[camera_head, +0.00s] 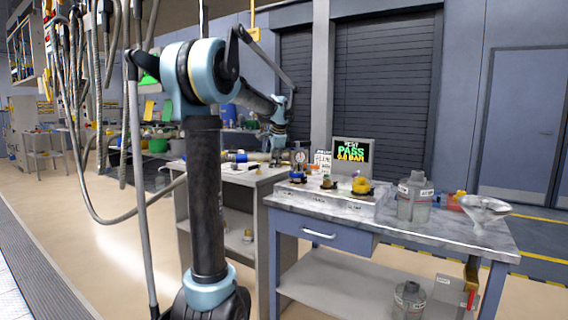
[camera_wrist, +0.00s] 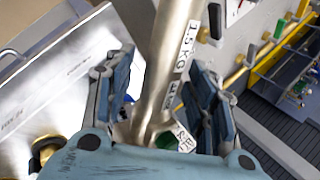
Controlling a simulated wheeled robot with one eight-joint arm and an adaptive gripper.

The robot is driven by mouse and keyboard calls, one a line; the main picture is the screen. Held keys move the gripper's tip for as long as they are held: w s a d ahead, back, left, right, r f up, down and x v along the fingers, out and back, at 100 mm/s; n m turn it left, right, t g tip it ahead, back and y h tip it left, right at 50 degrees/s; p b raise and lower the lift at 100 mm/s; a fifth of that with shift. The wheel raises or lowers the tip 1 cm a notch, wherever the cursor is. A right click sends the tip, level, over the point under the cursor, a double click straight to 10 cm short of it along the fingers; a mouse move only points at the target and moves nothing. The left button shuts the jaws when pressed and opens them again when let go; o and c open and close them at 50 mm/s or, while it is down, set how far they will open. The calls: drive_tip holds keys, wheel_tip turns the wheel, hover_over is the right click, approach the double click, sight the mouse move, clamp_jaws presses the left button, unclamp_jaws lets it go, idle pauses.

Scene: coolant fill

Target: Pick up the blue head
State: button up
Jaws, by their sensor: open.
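My gripper (camera_wrist: 163,88) is open in the wrist view, with one dark-padded finger on each side of a metallic tube-shaped body (camera_wrist: 172,50). The tube carries a white label reading about "1.5 KG" and runs between the fingers without clear contact. Its lower end, with another label and a green spot, is partly hidden by my gripper's palm. In the head view my gripper (camera_head: 278,153) is small, over the back bench. A small blue-ended piece (camera_head: 241,157) lies on that bench, left of my gripper. I cannot tell for sure whether it is the blue head.
The back bench (camera_head: 258,178) also holds a gauge (camera_head: 299,155). The front bench (camera_head: 450,232) carries a "PASS" display (camera_head: 353,152), yellow and dark fittings, a clear jug (camera_head: 414,197) and a funnel (camera_head: 483,207). Grey hoses (camera_head: 97,190) hang at left. The floor between is open.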

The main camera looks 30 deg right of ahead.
clamp_jaws()
drive_tip(key=shift+r, duration=0.2)
